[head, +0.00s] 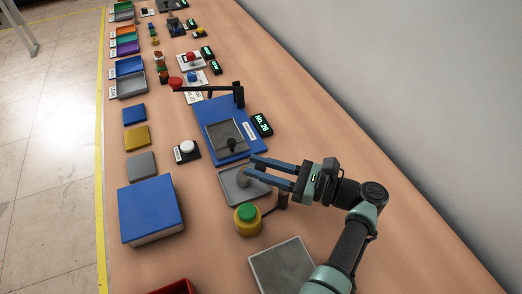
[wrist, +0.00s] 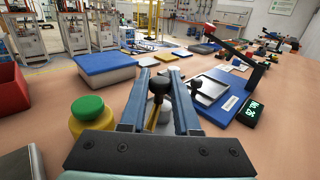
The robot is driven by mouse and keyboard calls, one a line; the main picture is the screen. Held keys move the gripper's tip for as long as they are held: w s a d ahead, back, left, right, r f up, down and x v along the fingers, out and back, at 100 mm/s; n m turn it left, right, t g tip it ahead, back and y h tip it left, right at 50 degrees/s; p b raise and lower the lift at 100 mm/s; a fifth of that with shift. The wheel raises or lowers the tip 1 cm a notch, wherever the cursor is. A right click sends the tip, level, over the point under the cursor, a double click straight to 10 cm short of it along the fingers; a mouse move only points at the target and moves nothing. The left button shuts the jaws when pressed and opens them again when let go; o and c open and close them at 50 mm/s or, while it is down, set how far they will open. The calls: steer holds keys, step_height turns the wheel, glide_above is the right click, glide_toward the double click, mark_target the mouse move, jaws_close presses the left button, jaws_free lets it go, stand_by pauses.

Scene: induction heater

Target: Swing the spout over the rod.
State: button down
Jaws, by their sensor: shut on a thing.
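My gripper (head: 249,166) reaches left above a grey plate (head: 225,187). Its blue fingers (wrist: 165,82) are shut on a stalk with a black knob (wrist: 160,85), seen between them in the wrist view. The head view mostly hides this stalk. A long black arm (head: 207,88), perhaps the spout, reaches left from a post on the blue base (head: 205,153); it also shows in the wrist view (wrist: 229,46). A second black knob (head: 232,146) stands at the grey pad on that base, beyond my fingertips. I cannot tell which part is the rod.
A blue box (head: 150,208) and a white button (head: 187,147) lie to the left. The No. 26 display (head: 262,125) is behind.

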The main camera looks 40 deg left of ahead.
steer(key=c, duration=0.7)
jaws_free()
steer(key=shift+o, duration=0.2)
steer(key=b+v, duration=0.2)
steer(key=v, duration=1.1)
steer(key=shift+b, duration=0.4)
